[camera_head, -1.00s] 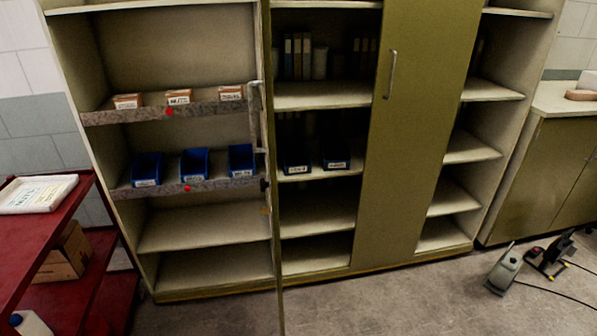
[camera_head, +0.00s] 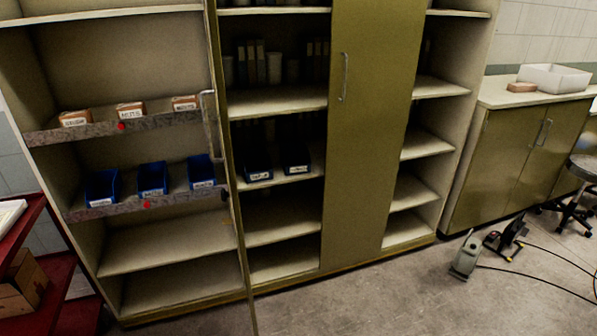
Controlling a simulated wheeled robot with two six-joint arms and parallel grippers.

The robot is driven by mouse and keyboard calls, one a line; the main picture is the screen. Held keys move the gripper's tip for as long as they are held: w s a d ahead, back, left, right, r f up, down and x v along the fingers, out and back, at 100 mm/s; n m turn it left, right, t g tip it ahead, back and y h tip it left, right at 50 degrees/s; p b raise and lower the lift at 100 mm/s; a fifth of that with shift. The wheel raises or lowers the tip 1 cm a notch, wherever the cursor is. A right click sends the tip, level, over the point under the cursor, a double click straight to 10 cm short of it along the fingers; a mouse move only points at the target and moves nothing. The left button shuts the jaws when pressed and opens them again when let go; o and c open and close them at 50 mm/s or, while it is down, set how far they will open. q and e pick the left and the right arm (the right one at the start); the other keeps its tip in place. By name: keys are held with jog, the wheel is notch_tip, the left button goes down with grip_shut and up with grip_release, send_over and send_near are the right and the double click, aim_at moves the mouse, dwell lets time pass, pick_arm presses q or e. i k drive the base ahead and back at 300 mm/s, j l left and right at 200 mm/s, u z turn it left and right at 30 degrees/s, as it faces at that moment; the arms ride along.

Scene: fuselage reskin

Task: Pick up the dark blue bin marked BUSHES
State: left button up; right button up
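Several dark blue bins with white labels stand on the cabinet's shelves. Three are on the left section's shelf: a left bin (camera_head: 102,187), a middle bin (camera_head: 153,178) and a right bin (camera_head: 202,171). Two darker ones, a left one (camera_head: 257,168) and a right one (camera_head: 295,164), stand in shadow on the middle section's shelf. The label writing is too small to read, so I cannot tell which is marked BUSHES. Neither of my grippers is in view.
The cabinet has an olive sliding door (camera_head: 370,140) and a narrow door edge with a handle (camera_head: 211,125). Small boxes (camera_head: 130,113) sit above the bins. A red cart (camera_head: 68,285) stands at left. A grey-green device (camera_head: 466,256) and cables lie on the floor at right.

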aim_at(295, 158)
jog(key=i+l+u, duration=0.2)
jog(key=i+l, duration=0.55)
jog(key=i, duration=0.1)
